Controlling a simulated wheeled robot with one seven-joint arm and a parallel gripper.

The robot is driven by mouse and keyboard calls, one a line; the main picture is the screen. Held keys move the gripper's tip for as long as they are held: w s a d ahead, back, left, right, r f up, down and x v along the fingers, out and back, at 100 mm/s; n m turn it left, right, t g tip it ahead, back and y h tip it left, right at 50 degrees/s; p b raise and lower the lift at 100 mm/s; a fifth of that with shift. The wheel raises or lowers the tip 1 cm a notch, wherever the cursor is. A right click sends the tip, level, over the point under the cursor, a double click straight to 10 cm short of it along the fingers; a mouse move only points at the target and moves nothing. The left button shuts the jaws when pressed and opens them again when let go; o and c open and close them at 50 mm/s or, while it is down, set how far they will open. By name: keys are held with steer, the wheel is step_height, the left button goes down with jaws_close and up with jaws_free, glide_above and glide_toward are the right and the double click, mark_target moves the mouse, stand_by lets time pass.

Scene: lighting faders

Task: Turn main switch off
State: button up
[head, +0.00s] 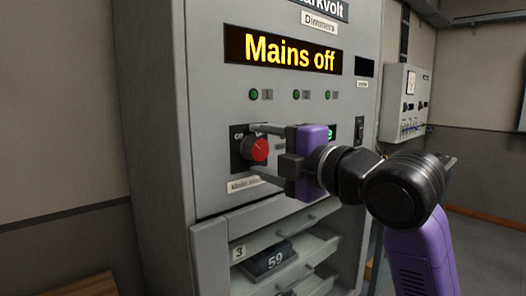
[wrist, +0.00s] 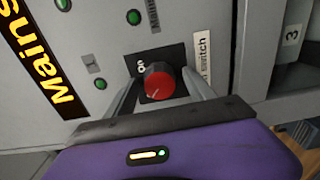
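The main switch is a round red knob (head: 259,149) on a black plate (head: 243,163) on the grey cabinet front. It also shows in the wrist view, a red knob (wrist: 159,82) near the middle, with part of its label visible. The display (head: 290,55) above reads "Mains off" in yellow. My purple gripper (head: 264,150) faces the cabinet, one finger above the knob and one below it. In the wrist view the fingers (wrist: 160,80) stand spread on either side of the knob, with small gaps showing. Nothing is held.
Several small green lights (head: 296,95) sit in a row under the display. A rocker switch (head: 359,129) is right of my gripper. A wall box (head: 404,103) hangs at the right.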

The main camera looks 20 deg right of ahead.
steer(key=v, duration=0.8)
steer(key=shift+b, duration=0.35)
steer(key=shift+w, duration=0.1)
